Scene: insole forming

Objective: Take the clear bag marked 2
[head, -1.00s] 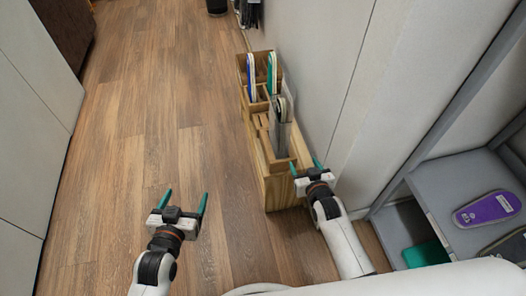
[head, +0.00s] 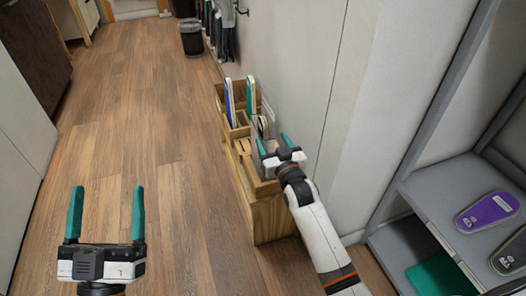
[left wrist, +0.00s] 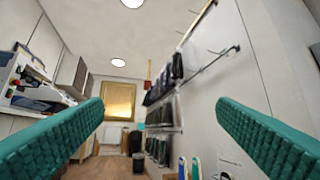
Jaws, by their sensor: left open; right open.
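A clear bag (head: 262,124) with something dark inside stands in the front part of the wooden rack (head: 270,218). My right gripper partly hides it, and I cannot read its mark. My right gripper (head: 273,143) is open over the rack's near part, close to the bag; I cannot tell whether they touch. My left gripper (head: 107,190) is open and empty over the floor, left of the rack. Its two teal fingers also show wide apart in the left wrist view (left wrist: 160,105).
Blue-edged (head: 230,102) and green-edged (head: 250,96) upright pieces stand in the rack's far slots. A wall runs along the rack's right side. A grey shelf (head: 420,195) at right holds a purple insole (head: 487,212). The floor at left is clear; a bin (head: 191,38) stands far back.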

